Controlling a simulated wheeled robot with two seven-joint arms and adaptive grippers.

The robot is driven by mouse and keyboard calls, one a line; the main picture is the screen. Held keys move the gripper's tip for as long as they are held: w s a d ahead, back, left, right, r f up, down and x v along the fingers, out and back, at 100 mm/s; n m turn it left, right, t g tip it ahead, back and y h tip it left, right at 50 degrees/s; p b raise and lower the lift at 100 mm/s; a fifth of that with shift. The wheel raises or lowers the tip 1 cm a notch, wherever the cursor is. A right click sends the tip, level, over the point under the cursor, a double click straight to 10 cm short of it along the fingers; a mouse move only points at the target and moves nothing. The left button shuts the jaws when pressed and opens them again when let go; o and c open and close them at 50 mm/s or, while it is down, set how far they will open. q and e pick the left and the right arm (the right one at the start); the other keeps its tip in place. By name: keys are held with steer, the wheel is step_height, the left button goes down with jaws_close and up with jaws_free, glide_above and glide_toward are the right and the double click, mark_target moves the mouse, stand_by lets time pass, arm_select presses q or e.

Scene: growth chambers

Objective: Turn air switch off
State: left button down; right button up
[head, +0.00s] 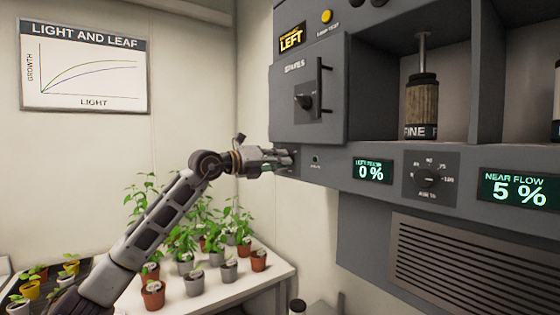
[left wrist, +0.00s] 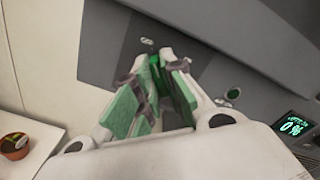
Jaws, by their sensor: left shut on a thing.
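My left gripper (head: 287,160) reaches the lower left part of the grey control panel (head: 320,162). In the left wrist view, its green-padded fingers (left wrist: 163,68) are at a dark switch plate (left wrist: 134,48) with a small pale label. The fingers are shut on the air switch, which is mostly hidden between and behind them. I cannot read the switch's position. A small display (head: 372,171) right of the gripper reads 0 %; it also shows in the left wrist view (left wrist: 294,127). My right gripper is not in view.
A dial (head: 429,180) and a display reading 5 % (head: 518,188) sit farther right. Potted plants (head: 195,281) stand on a white table (head: 272,268) below my left arm.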

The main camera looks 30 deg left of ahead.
arm_select(q)
steer(key=shift+n, duration=0.6)
steer(key=c, duration=1.5)
jaws_free()
steer(key=v, duration=1.2)
stand_by(0.5)
stand_by(0.5)
steer(key=shift+w+f, duration=0.1)
